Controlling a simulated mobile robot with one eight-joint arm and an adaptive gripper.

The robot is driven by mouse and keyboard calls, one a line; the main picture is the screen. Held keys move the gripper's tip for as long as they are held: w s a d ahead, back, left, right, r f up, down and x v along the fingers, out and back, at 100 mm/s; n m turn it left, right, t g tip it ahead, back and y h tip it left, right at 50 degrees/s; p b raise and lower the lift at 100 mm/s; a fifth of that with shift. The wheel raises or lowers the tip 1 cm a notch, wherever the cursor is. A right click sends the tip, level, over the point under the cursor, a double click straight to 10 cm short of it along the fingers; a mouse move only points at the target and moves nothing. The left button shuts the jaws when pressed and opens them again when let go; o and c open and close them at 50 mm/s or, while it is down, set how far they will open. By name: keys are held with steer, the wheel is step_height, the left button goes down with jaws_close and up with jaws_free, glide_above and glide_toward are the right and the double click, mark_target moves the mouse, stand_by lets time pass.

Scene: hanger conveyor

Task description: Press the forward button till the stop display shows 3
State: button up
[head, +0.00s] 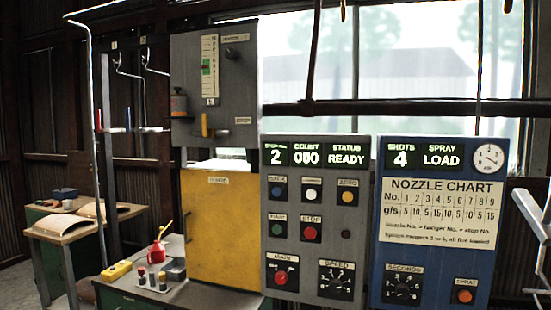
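The grey control panel (329,255) faces me in the middle of the head view. Its stop display (276,156) at the upper left reads 2. The white button (312,195) in the top row has a label too small to read surely; it sits between a blue button (278,192), whose label looks like BACK, and a yellow button (347,197) labelled ZERO. Nothing touches these buttons. My gripper is not in view.
A green button (277,230) and red STOP button (311,234) sit lower, above the main switch (281,276) and speed dial (337,280). The count display reads 000, status READY. A blue nozzle panel (425,270) stands right, a yellow panel (220,230) left.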

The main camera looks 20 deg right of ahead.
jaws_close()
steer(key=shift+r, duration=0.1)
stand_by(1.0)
